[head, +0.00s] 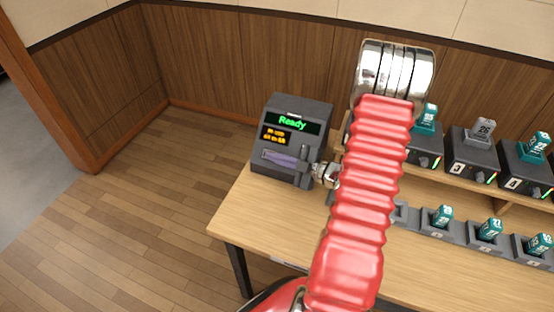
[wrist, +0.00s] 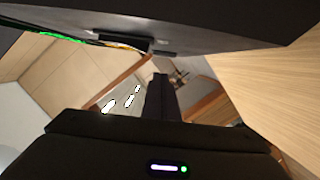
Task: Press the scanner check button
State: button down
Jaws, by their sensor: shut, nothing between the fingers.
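The dark scanner box (head: 322,113) stands on the left end of the wooden table in the head view. Its green display (head: 292,123) reads "Ready", with smaller amber text (head: 273,135) below it. A purple-grey strip (head: 280,159) lies across its lower front; I cannot tell a separate check button. My gripper (head: 304,152) is in front of the right side of the box, close to its face; contact cannot be told. In the wrist view the gripper (wrist: 160,85) is shut and empty, under a dark body with a green edge.
Several dark fader units (head: 472,157) with teal and grey numbered tags stand on a raised shelf at the right. Several low holders (head: 440,222) with teal tags line the table (head: 245,215) in front. My red arm covers the middle. Floor left of the table is clear.

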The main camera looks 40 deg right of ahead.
jog(key=shift+w+d+f, duration=0.4)
jog(key=shift+d+f, duration=0.2)
jog(key=shift+f, duration=0.15)
jog(key=shift+w+d+f, duration=0.15)
jog(key=shift+d+f, duration=0.2)
jog(key=shift+f, duration=0.05)
jog(key=shift+d+f, duration=0.2)
jog(key=shift+d, duration=0.05)
jog(key=shift+a+r, duration=0.3)
jog(key=s+d+r, duration=0.1)
jog(key=s+r, duration=0.3)
jog(key=s, duration=0.6)
jog(key=shift+s+r, duration=0.2)
jog(key=shift+s, duration=0.15)
